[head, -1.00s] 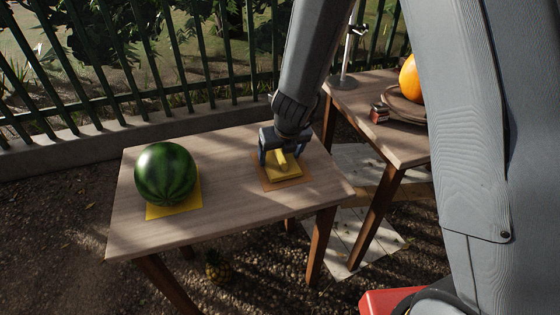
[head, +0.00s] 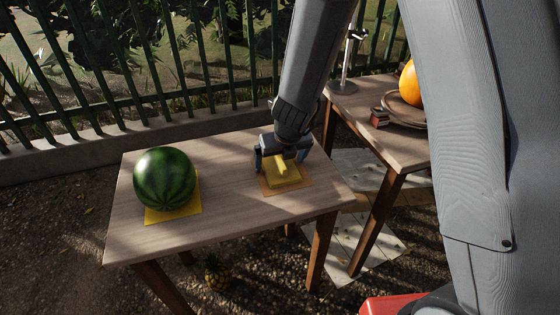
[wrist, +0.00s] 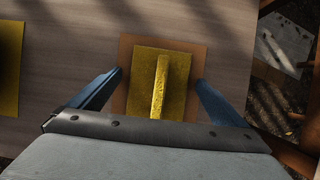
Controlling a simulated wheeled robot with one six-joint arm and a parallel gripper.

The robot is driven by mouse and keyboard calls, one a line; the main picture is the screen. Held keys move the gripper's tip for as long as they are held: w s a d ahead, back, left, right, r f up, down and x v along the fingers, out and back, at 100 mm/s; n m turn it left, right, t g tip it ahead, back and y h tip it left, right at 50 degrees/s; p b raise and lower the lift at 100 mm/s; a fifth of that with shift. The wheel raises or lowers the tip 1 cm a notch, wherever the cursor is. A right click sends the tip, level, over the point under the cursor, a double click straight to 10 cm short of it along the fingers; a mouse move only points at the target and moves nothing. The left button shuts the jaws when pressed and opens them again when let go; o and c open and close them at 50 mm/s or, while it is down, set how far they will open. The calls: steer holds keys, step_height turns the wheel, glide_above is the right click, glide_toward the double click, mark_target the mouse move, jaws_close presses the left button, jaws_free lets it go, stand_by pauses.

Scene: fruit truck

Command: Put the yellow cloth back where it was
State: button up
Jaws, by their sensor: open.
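The yellow cloth (head: 289,176) lies on an orange-brown square mat (head: 305,186) at the right part of the wooden table. A raised ridge (wrist: 158,85) runs along its middle in the wrist view. The cloth (wrist: 143,72) sits inside the mat's outline (wrist: 124,55), with mat showing around it. My gripper (head: 280,160) is just above the cloth. In the wrist view my gripper (wrist: 160,75) has its two blue fingers wide apart, one on each side of the cloth, with gaps to the ridge.
A watermelon (head: 165,178) rests on another yellow square (head: 172,214) at the table's left. A second table (head: 385,135) behind right holds an orange fruit (head: 411,82), a plate (head: 402,112) and a small box (head: 379,117). A pineapple (head: 216,272) lies on the ground. The table's (head: 235,220) middle is clear.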

steer(key=p+v, duration=0.9)
steer(key=v, duration=0.3)
steer(key=s+d+r+n+g, duration=0.1)
steer(key=s+d+n, duration=0.4)
steer(key=n, duration=0.6)
steer(key=s+d+r+n+g, duration=0.1)
steer(key=s+d+r+n, duration=0.3)
steer(key=s+n, duration=0.3)
steer(key=s+d+r+n+g+h, duration=0.1)
steer(key=s+d+r+n, duration=0.2)
steer(key=n, duration=1.2)
steer(key=s+d, duration=0.3)
steer(key=d, duration=0.1)
steer(key=shift+s+r+g, duration=0.2)
steer(key=shift+s+g, duration=0.1)
steer(key=shift+s, duration=0.1)
